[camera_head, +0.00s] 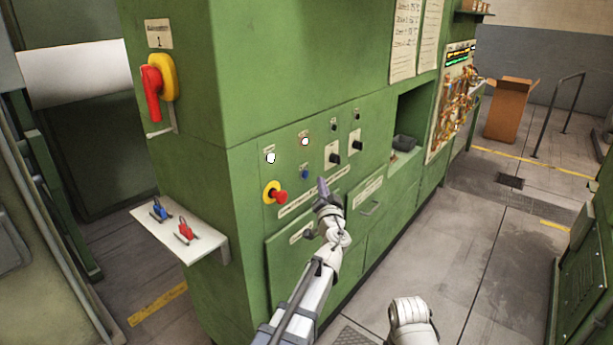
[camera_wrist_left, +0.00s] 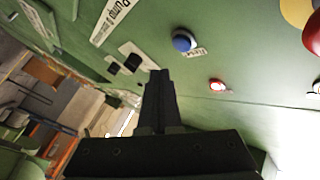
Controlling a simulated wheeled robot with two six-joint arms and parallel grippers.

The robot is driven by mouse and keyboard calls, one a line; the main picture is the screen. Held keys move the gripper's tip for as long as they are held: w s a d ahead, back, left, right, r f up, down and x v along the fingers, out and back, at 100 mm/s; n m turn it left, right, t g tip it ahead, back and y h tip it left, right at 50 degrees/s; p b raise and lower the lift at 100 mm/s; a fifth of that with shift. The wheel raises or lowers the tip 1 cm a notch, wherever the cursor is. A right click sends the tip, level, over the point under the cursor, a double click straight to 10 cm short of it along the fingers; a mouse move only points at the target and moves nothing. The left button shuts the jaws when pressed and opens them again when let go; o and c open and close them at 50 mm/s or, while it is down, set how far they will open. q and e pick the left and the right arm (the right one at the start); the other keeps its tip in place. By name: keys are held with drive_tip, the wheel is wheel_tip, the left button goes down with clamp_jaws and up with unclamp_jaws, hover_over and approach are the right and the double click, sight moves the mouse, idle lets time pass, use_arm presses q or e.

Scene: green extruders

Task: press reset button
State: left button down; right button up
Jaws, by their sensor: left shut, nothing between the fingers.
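The blue button (camera_head: 305,174) sits on the green cabinet's front panel, below a white lamp with a red rim (camera_head: 305,141). In the left wrist view the blue button (camera_wrist_left: 184,40) shows with a small label beside it that seems to read "Reset". My left gripper (camera_head: 322,187) is shut and empty, in front of the panel, a little right of and below the button in the head view. In the left wrist view its fingers (camera_wrist_left: 159,85) appear left of and below the button, apart from it in the picture. My right gripper is not in view.
A red emergency stop (camera_head: 279,196) on a yellow base sits left of the blue button. Black knobs (camera_head: 334,158) are to its right. A red-yellow main switch (camera_head: 155,85) is on the cabinet's corner. A shelf (camera_head: 213,245) juts out at lower left. The floor aisle at right is open.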

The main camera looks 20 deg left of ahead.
use_arm(q)
drive_tip(key=shift+w+a, duration=0.25)
drive_tip(key=shift+a, duration=0.4)
drive_tip(key=shift+w+a, duration=0.25)
drive_tip(key=shift+a, duration=0.35)
drive_tip(key=shift+a, duration=0.15)
idle(1.1)
drive_tip(key=shift+w+a, duration=0.1)
drive_tip(key=shift+a, duration=0.15)
drive_tip(key=shift+w+a, duration=0.15)
drive_tip(key=shift+a, duration=0.25)
idle(0.7)
drive_tip(key=shift+d, duration=0.15)
drive_tip(key=shift+s+d, duration=0.3)
drive_tip(key=shift+d, duration=0.3)
drive_tip(key=shift+d, duration=0.1)
drive_tip(key=d, duration=0.1)
drive_tip(key=s+d, duration=0.1)
drive_tip(key=d, duration=0.2)
drive_tip(key=shift+s+d, duration=0.25)
drive_tip(key=shift+s, duration=0.1)
